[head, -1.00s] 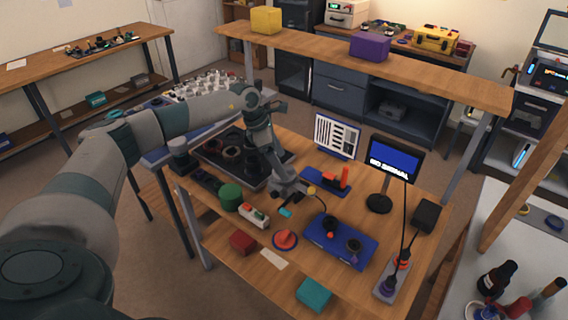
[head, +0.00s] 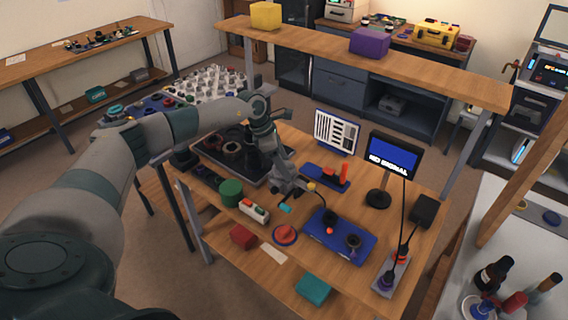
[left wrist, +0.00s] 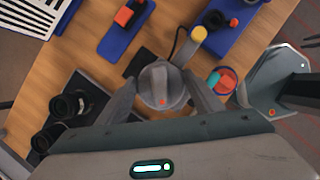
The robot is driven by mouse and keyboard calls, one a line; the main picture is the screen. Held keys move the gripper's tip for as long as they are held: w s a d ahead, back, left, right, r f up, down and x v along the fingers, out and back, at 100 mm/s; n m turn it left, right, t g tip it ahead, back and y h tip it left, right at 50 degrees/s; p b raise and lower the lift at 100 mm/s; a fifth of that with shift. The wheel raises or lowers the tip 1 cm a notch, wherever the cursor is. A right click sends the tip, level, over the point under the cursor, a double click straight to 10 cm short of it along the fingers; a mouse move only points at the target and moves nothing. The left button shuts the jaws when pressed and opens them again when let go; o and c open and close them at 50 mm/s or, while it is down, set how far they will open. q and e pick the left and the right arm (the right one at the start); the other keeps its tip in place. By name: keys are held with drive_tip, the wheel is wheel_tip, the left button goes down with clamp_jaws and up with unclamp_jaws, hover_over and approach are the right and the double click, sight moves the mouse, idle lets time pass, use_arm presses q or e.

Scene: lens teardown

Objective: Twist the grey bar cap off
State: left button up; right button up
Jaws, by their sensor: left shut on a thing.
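The grey bar cap (left wrist: 159,83) is round with a raised bar and a small orange dot near its lower edge in the left wrist view. My left gripper (left wrist: 162,93) is shut on it, one finger on each side. In the head view my left gripper (head: 288,187) is low over the middle of the wooden bench (head: 345,205). There the cap is mostly hidden by the fingers, and what lies beneath it cannot be seen. My right gripper is not in view.
A blue tray with dark parts (head: 352,248) stands to the right of the gripper. A black tray with lens rings (head: 215,168) lies behind to the left.

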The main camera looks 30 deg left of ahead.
use_arm(q)
drive_tip(key=shift+r+n+p, duration=0.1)
drive_tip(key=shift+n+p, duration=0.4)
drive_tip(key=shift+p, duration=0.05)
drive_tip(key=shift+n+t+y+p, duration=0.3)
drive_tip(key=shift+n+t+p, duration=0.15)
drive_tip(key=shift+n, duration=0.25)
drive_tip(key=shift+n+y+p, duration=0.4)
drive_tip(key=shift+n+p, duration=0.5)
drive_tip(key=shift+n, duration=0.1)
drive_tip(key=shift+n+t, duration=0.25)
drive_tip(key=shift+n, duration=0.05)
drive_tip(key=shift+p, duration=0.3)
